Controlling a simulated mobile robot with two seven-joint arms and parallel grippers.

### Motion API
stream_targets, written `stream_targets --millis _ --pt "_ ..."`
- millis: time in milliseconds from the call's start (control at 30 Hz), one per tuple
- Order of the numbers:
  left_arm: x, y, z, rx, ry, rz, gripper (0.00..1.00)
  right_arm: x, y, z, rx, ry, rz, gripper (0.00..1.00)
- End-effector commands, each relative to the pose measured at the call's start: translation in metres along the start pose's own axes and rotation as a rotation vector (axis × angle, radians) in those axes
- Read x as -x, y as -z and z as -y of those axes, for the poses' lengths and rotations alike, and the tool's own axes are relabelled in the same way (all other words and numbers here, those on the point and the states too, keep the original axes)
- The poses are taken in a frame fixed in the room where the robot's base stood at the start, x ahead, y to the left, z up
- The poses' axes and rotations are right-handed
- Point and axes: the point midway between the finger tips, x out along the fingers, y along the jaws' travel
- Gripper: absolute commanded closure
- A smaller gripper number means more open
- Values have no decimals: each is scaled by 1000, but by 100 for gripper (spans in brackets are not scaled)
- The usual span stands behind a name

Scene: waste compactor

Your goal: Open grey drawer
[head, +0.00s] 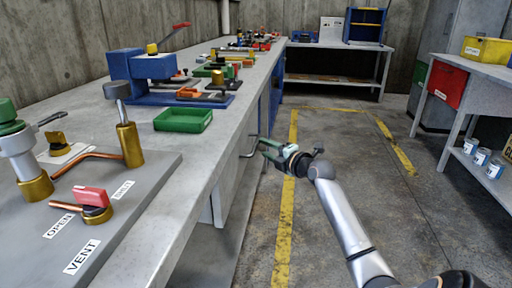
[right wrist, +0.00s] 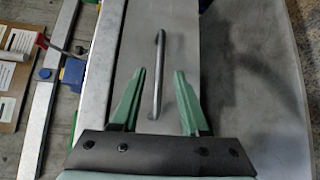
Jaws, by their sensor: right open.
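The grey drawer (right wrist: 200,45) has a flat grey front below the bench top. Its metal bar handle (head: 246,154) sticks out from the bench side in the head view. In the right wrist view the handle (right wrist: 157,75) lies between the two green fingers, with a gap on either side. My right gripper (head: 262,147) is open at the handle; I cannot see it touching the bar. The drawer front is partly hidden behind the bench edge in the head view, so I cannot tell how far it is shut. My left gripper is not in view.
The long grey bench (head: 215,145) runs along the left, holding valves, a green tray (head: 183,120) and a blue press (head: 140,68). Open floor with yellow lines (head: 285,225) lies to the right of the drawer. A side table with a red bin (head: 446,84) stands farther right.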

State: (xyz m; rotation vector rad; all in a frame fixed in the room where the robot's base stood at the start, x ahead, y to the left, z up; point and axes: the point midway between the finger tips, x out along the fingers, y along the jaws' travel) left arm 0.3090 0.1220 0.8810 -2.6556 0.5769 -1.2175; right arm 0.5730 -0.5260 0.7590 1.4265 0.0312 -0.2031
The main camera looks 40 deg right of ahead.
Motion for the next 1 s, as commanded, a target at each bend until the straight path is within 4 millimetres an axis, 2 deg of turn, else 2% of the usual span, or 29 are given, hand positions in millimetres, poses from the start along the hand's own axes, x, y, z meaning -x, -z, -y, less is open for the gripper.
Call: stream_targets --millis 200,400,600,867,1000 --pt "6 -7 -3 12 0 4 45 -31 1 1 -5 -2 -1 55" --pt "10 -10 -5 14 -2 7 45 -50 1 1 -4 -1 -1 55" --pt "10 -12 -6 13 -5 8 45 -58 1 0 -1 -1 -1 55" --pt "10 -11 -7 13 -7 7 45 -59 1 0 0 0 -1 55" --pt "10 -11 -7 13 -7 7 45 -59 1 0 0 0 -1 69"
